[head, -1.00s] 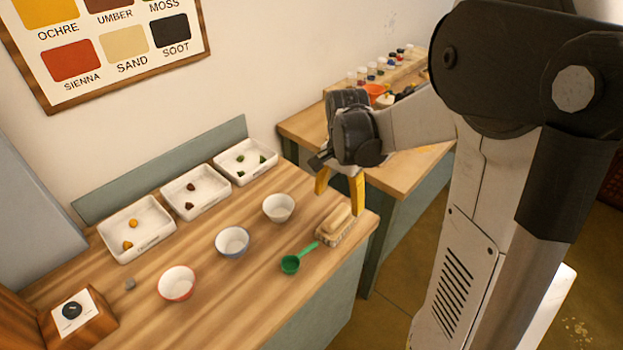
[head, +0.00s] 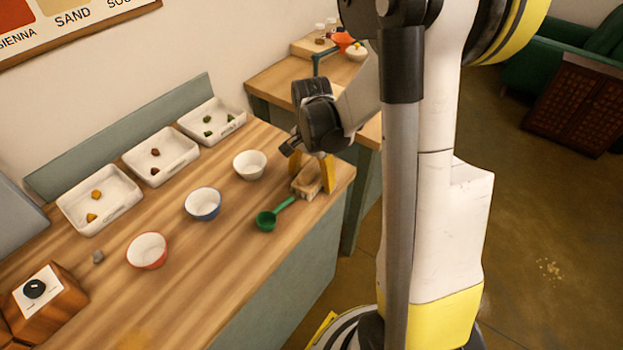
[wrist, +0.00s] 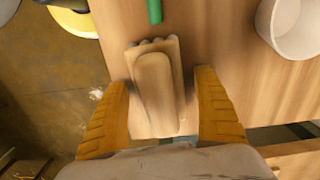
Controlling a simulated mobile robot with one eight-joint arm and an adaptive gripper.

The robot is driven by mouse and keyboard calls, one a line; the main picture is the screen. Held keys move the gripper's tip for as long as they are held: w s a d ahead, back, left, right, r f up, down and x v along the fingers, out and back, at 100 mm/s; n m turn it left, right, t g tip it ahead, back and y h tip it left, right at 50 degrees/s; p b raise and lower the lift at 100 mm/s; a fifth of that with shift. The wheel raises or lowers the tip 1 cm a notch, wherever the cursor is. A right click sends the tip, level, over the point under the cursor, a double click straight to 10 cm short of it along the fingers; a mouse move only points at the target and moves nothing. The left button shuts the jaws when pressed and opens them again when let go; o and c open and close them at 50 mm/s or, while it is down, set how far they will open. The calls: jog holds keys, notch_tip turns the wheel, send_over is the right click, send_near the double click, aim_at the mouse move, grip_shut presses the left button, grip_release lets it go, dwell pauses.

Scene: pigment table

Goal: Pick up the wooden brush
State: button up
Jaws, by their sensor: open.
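The wooden brush (head: 307,180) lies near the far right corner of the wooden table, with pale bristles and a rounded wooden back. In the wrist view the brush (wrist: 156,88) lies between my two yellow fingers, its wooden back toward the camera. My gripper (head: 312,170) is open and low over the brush, one finger on each side of it. In the wrist view my gripper (wrist: 160,115) shows a gap between the brush and the right finger. The left finger is very close to the brush; I cannot tell if it touches.
A green scoop (head: 268,219) lies just in front of the brush. A white bowl (head: 250,164), a blue-rimmed bowl (head: 203,204) and a red-rimmed bowl (head: 147,250) stand left of it. White trays (head: 160,143) line the back. The table edge is close on the right.

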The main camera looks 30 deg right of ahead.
aim_at(312, 165)
jog(key=shift+r, duration=0.1)
jog(key=c, duration=1.4)
notch_tip(312, 165, up, 4)
jog(key=p, duration=0.2)
jog(key=shift+r+p, duration=0.25)
jog(key=shift+p, duration=0.05)
jog(key=s+d+r+p, duration=0.1)
jog(key=s+r, duration=0.1)
jog(key=s, duration=0.1)
jog(key=s+r+p, duration=0.1)
jog(key=s+r, duration=0.1)
jog(key=s, duration=0.2)
jog(key=s+d+r+p, duration=0.1)
jog(key=s+r, duration=0.1)
jog(key=s, duration=0.2)
jog(key=shift+s+d+r+p, duration=0.25)
jog(key=shift+d+p, duration=0.05)
jog(key=shift+p, duration=0.1)
jog(key=o, duration=0.5)
jog(key=c, duration=0.5)
